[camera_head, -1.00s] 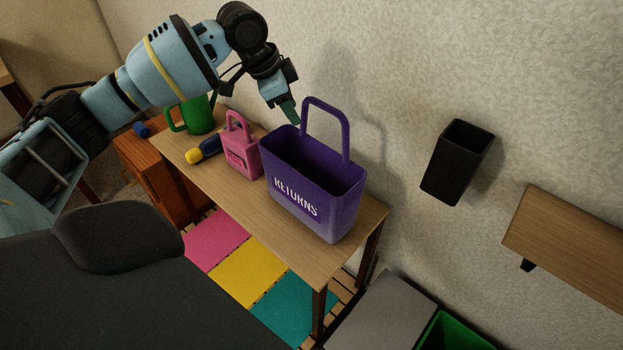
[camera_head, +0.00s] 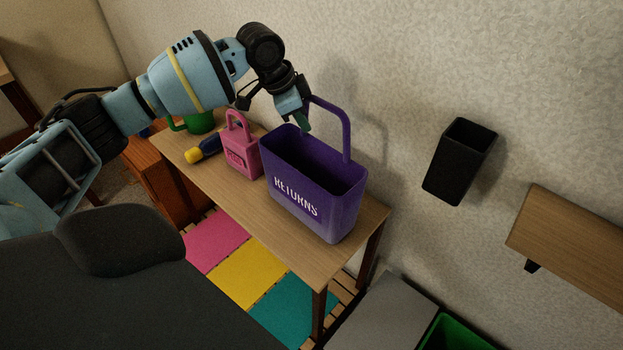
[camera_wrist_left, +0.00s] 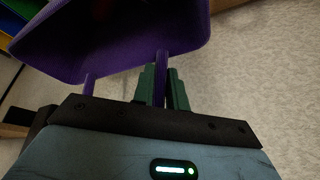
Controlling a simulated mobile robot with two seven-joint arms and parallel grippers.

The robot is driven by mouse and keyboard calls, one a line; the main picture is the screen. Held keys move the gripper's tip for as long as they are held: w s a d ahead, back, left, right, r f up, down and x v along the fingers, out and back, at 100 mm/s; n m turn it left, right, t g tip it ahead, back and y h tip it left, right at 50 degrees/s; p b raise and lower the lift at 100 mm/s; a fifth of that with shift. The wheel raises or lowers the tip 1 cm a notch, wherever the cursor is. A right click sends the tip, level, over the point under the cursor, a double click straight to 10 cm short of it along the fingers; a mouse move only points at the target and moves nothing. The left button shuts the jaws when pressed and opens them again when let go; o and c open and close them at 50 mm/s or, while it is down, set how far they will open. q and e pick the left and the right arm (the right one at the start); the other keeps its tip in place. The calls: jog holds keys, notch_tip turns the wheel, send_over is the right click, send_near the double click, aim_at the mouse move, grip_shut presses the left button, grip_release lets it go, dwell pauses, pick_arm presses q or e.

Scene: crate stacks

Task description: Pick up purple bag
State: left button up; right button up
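The purple bag (camera_head: 315,190), an open-topped tote marked "RETURNS" with a tall loop handle, stands upright on the wooden table. My left gripper (camera_head: 304,122) is at the left upright of its handle, above the bag's back rim. In the left wrist view the two green fingers (camera_wrist_left: 164,88) stand on either side of a purple handle bar (camera_wrist_left: 161,70). The gap around the bar is small, and I cannot tell whether the fingers press on it. The bag's body (camera_wrist_left: 110,45) fills the upper left there. My right gripper is not in view.
A pink padlock-shaped bag (camera_head: 240,150) stands close left of the purple bag. A yellow and blue object (camera_head: 203,148) and a green mug (camera_head: 200,122) are farther left on the table (camera_head: 255,205). The wall is close behind, with a black bin (camera_head: 459,162) mounted on it.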

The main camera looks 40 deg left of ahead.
pick_arm(q)
grip_shut()
jog(key=shift+r, duration=0.2)
jog(key=shift+r+p, duration=0.3)
jog(key=shift+r, duration=1.15)
jog(key=s+d+r+p, duration=0.1)
jog(key=s+d, duration=0.7)
jog(key=s, duration=0.5)
jog(key=shift+s+d+r, duration=0.25)
jog(key=shift+d+r, duration=0.05)
jog(key=shift+r, duration=0.1)
jog(key=shift+f, duration=0.1)
